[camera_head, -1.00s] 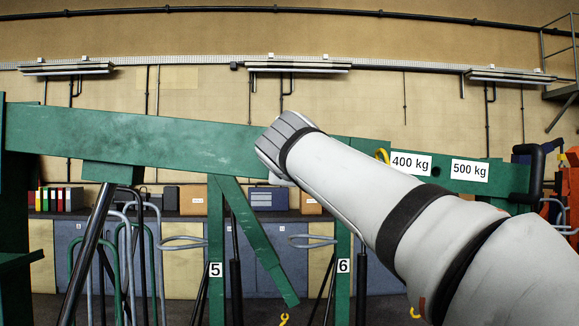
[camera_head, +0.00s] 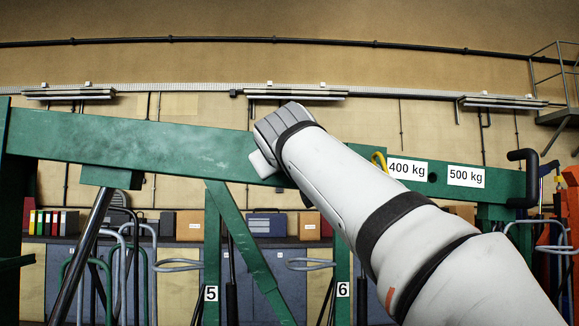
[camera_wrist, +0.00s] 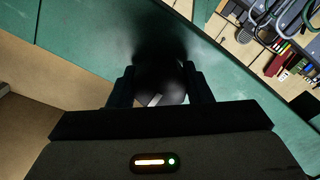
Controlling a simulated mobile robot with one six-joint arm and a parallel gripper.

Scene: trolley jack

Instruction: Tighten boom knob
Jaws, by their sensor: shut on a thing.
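The green boom (camera_head: 130,140) runs across the head view, with white 400 kg and 500 kg labels on its right part. My arm reaches up from the lower right and hides the knob and my gripper's fingers there. In the wrist view my gripper (camera_wrist: 160,88) is against the boom (camera_wrist: 95,60). Its two dark fingers are shut on the round black boom knob (camera_wrist: 172,82), one on each side. The knob sits on the boom's face, and its outer part is in shadow. A small light patch shows on the knob.
A black bent handle (camera_head: 523,178) is at the boom's right end. Green posts marked 5 (camera_head: 211,260) and 6 (camera_head: 342,262) stand below. Folders and boxes are on cabinets behind.

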